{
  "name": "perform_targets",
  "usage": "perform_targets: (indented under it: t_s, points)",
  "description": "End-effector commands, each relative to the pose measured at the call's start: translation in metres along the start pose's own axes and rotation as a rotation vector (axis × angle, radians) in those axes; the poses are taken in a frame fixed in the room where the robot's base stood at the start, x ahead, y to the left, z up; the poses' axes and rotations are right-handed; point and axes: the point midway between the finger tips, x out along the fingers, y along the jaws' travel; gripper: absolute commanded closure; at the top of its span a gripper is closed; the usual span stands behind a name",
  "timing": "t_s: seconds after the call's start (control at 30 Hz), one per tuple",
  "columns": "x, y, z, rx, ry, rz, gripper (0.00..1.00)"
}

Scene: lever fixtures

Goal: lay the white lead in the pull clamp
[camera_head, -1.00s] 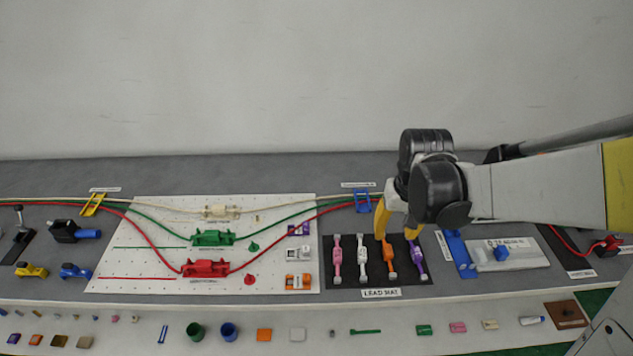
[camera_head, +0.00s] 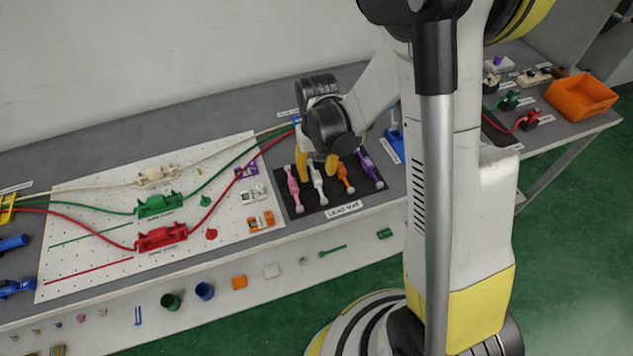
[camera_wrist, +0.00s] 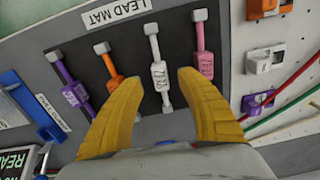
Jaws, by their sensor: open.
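The white lead (camera_head: 318,181) lies on the black lead mat (camera_head: 299,206), between the pink lead (camera_head: 293,187) and the orange lead (camera_head: 345,178). The purple lead (camera_head: 370,169) lies at the right end. My gripper (camera_head: 318,168) is open above the mat, over the white lead. In the wrist view the white lead (camera_wrist: 159,73) runs between the two yellow fingers of my gripper (camera_wrist: 149,78), apart from both. I cannot tell which fixture is the pull clamp; the small labels are unreadable.
A blue fixture (camera_wrist: 30,100) stands beside the mat on the purple lead's side. The white pegboard (camera_head: 95,225) on the other side carries small purple, white and orange holders (camera_head: 261,221) and strung cables. An orange bin (camera_head: 581,97) stands far right.

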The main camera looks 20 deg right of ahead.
Motion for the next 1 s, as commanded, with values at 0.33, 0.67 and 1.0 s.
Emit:
perform_targets:
  t_s: [0.33, 0.67, 1.0]
  points:
    - [0.025, 0.000, 0.001, 0.000, 0.000, 0.000, 0.55]
    - [0.024, 0.000, 0.001, 0.000, 0.000, 0.000, 1.00]
    - [0.021, 0.000, 0.001, 0.000, 0.000, 0.000, 1.00]
